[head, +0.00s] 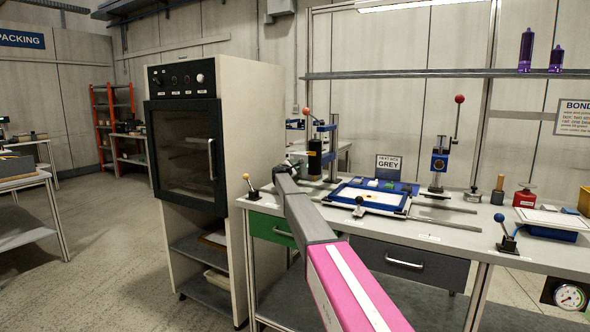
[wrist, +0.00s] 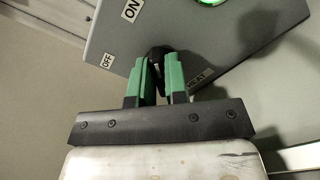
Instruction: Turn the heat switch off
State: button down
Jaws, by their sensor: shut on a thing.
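In the wrist view, the heat switch (wrist: 157,53) is a small black knob on a tilted grey panel. An OFF label (wrist: 108,61) sits to its left, an ON label (wrist: 131,10) up and left of it, and a HEAT label (wrist: 199,78) to its lower right. My gripper (wrist: 159,72), with green fingers, is shut on the knob, one finger on each side. The fingers hide much of the knob, so I cannot tell which label it points to. In the head view my arm reaches toward the bench's left end; my gripper cannot be made out there.
A green-lit round part (wrist: 212,1) shows on the panel's upper edge. In the head view, an oven cabinet (head: 245,130) stands left of the bench. A blue-framed tray (head: 345,201), a lever press (head: 440,165) and small levers occupy the bench.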

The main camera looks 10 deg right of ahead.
jog(key=n, duration=0.4)
jog(key=shift+a+r+n, duration=0.1)
jog(key=shift+n, duration=0.2)
jog(key=n, duration=0.4)
jog(key=shift+w+a+n, duration=0.1)
jog(key=shift+w+n, duration=0.05)
jog(key=shift+n, duration=0.15)
jog(key=n, duration=0.4)
jog(key=shift+w+a, duration=0.1)
jog(key=shift+a, duration=0.05)
jog(key=shift+a+n, duration=0.1)
jog(key=shift+n, duration=2.3)
jog(key=c, duration=1.1)
grip_release()
jog(key=shift+c, duration=0.2)
jog(key=v, duration=1)
jog(key=shift+s+a, duration=0.2)
jog(key=shift+s, duration=0.1)
